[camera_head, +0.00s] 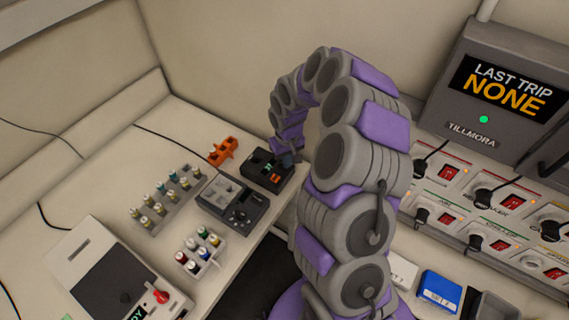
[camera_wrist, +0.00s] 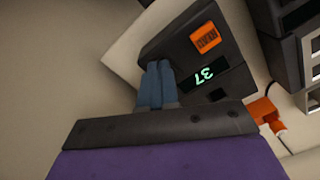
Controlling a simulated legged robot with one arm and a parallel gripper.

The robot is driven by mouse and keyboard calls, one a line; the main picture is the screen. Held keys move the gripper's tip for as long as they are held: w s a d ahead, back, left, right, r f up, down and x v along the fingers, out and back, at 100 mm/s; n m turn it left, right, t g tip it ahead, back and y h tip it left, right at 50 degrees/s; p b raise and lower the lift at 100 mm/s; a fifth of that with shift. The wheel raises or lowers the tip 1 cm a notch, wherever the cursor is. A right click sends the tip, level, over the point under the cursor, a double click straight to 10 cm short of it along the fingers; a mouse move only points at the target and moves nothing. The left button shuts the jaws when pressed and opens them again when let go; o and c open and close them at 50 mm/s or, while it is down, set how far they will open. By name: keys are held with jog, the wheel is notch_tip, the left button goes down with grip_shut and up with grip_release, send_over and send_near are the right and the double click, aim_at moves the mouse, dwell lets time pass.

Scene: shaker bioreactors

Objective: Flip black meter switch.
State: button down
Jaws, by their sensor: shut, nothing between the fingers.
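The small black meter (camera_head: 266,166) stands near the right edge of the left bench in the head view. In the wrist view the black meter (camera_wrist: 225,52) shows a green "37" display and an orange label. My gripper (camera_head: 288,160) is at the right side of the meter in the head view. In the wrist view my gripper (camera_wrist: 157,80) has its two blue-grey fingers together and empty, overlapping the meter's near edge. I cannot tell if they touch it. No switch can be made out on the meter; the fingers cover part of its face.
An orange holder (camera_head: 222,151) is left of the meter, and a grey device (camera_head: 233,203) stands in front of it. Racks of vials (camera_head: 167,200) and a white instrument (camera_head: 112,275) with a red lever take up the bench.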

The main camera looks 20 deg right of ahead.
jog(key=shift+r, duration=0.1)
jog(key=shift+r+p, duration=1.25)
jog(key=shift+r, duration=2.1)
jog(key=s+a+r+b, duration=0.1)
jog(key=s+a+r, duration=0.2)
jog(key=s+r, duration=0.4)
jog(key=s+a+r+b, duration=0.1)
jog(key=s+a+r, duration=0.25)
jog(key=s, duration=0.45)
jog(key=s+r+m+g+b, duration=0.1)
jog(key=s+r+b, duration=0.1)
jog(key=s, duration=1.9)
jog(key=shift+m+g, duration=0.3)
jog(key=shift+g, duration=0.1)
